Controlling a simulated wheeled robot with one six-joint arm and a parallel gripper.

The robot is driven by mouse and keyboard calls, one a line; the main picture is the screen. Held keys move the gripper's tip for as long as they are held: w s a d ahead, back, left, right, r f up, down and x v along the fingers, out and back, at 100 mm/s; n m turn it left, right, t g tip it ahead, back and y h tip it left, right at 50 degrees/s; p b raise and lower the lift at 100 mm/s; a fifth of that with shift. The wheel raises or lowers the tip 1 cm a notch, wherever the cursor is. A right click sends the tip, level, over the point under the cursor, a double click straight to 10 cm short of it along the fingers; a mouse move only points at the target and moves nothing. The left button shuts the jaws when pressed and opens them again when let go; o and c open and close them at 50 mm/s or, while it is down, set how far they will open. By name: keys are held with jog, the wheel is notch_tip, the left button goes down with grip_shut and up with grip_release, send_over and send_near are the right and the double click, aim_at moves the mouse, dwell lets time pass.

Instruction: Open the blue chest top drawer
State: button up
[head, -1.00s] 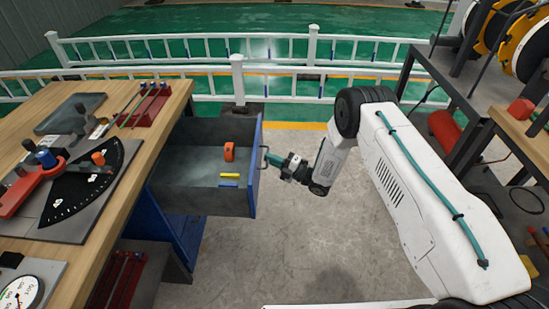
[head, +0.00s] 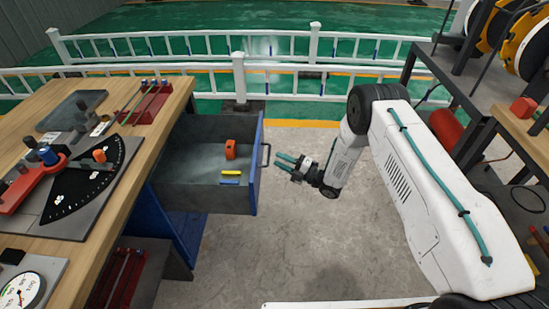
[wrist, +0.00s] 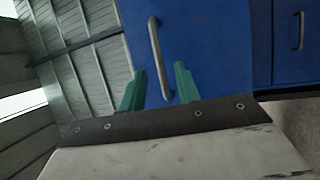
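The blue chest's top drawer (head: 195,200) is pulled out from under the wooden bench in the head view. Its blue front (head: 256,185) carries a dark bar handle (head: 266,155). In the wrist view the handle (wrist: 160,58) stands ahead of the open fingers (wrist: 158,85) on the blue drawer front.
The wooden bench (head: 60,250) at left carries a dial plate, a gauge and a small red rack. A white fence (head: 240,75) runs behind. A dark-framed shelf (head: 480,120) stands at right. The floor (head: 290,240) before the drawer is clear.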

jog(key=v, duration=0.4)
dwell(0.4)
